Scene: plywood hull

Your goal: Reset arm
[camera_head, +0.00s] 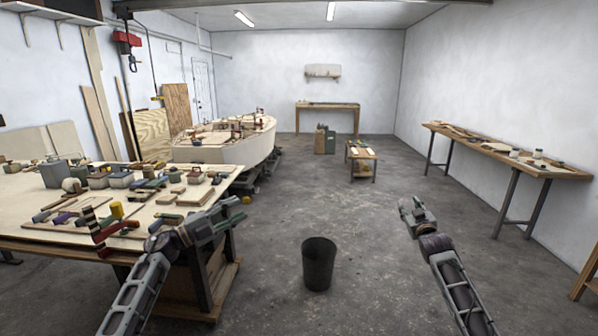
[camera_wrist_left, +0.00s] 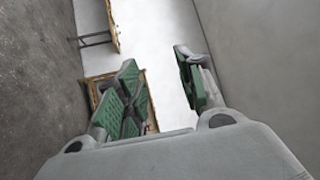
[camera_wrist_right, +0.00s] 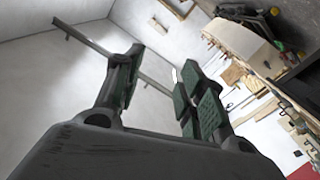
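My left gripper (camera_head: 238,212) is in front of the right end of the near workbench, at about the height of its top. In the left wrist view its two green-padded fingers (camera_wrist_left: 162,82) stand apart with nothing between them. My right gripper (camera_head: 412,208) is over open floor at the right. In the right wrist view its fingers (camera_wrist_right: 155,75) are also apart and empty. In the head view both grippers are too small to make out their gaps clearly.
A workbench (camera_head: 22,184) with several blocks and tools stands at the left, close to my left arm. A dark bin (camera_head: 318,264) stands on the floor between my arms. A boat hull (camera_head: 228,152) lies behind the workbench. A long table (camera_head: 560,173) lines the right wall.

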